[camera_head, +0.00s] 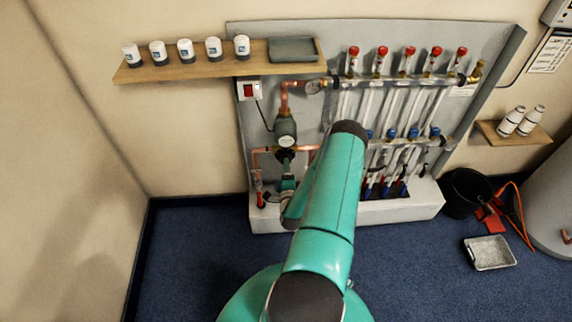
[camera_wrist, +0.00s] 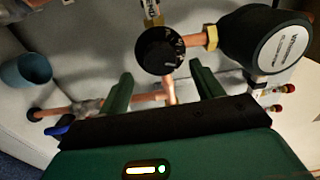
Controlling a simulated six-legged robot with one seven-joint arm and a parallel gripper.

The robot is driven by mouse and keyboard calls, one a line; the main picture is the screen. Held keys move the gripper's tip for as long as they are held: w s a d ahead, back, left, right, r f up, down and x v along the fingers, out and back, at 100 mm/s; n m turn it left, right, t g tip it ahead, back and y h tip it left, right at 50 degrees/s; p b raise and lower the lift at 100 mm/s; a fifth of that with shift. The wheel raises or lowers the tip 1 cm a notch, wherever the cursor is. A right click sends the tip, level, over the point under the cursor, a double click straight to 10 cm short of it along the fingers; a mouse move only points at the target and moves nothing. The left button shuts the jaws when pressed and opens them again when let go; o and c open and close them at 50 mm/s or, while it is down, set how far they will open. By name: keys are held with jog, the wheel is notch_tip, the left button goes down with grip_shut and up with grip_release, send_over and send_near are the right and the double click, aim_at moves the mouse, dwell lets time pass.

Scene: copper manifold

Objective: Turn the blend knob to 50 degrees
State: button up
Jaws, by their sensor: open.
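The blend knob, a round black dial with white markings, shows in the wrist view (camera_wrist: 158,50) on copper pipework with brass fittings. The setting it points to is too small to read. My gripper (camera_wrist: 161,86) is open, its two green fingers pointing toward the knob, one to each side of it and lower in the picture. Nothing is between the fingers. Whether they touch the knob cannot be told. In the head view the knob area is a small dark shape (camera_head: 285,156) below the pump, and my teal arm hides part of the manifold beside it.
A dark round pump (camera_wrist: 268,44) sits close right of the knob; it also shows in the head view (camera_head: 285,127). Copper pipe (camera_wrist: 75,107) runs below the knob. A blue-grey cup-like part (camera_wrist: 25,70) is at left. A wooden shelf (camera_head: 190,72) holds several small jars.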

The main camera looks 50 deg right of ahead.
jog(key=v, duration=0.9)
jog(key=w+r+n+t+y, duration=0.1)
jog(key=w+r+n+y, duration=0.6)
jog(key=w+r+n, duration=0.55)
jog(key=w+a+r+n+g+y, duration=0.1)
jog(key=w+a+r+n, duration=0.15)
jog(key=a+r, duration=0.2)
jog(key=w+a+r+n+g+y, duration=0.1)
jog(key=w+a+r, duration=0.2)
jog(key=r, duration=0.3)
jog(key=w+a+r+n+y, duration=0.1)
jog(key=w+a+r, duration=0.15)
jog(key=r, duration=0.25)
jog(key=s+a+r+n+g+y, duration=0.15)
jog(key=s+a+r+n, duration=0.25)
jog(key=s+a+r, duration=0.45)
jog(key=s+a+r+n+g+y, duration=0.15)
jog(key=s+a+r+n, duration=0.35)
jog(key=a+r, duration=0.6)
jog(key=s+a+n+g, duration=0.1)
jog(key=s+a+g, duration=0.1)
jog(key=s+a, duration=0.5)
jog(key=s, duration=0.3)
jog(key=shift+s+a+r+n+y, duration=0.15)
jog(key=shift+s+r+n+y, duration=0.05)
jog(key=shift+s+n+y, duration=0.15)
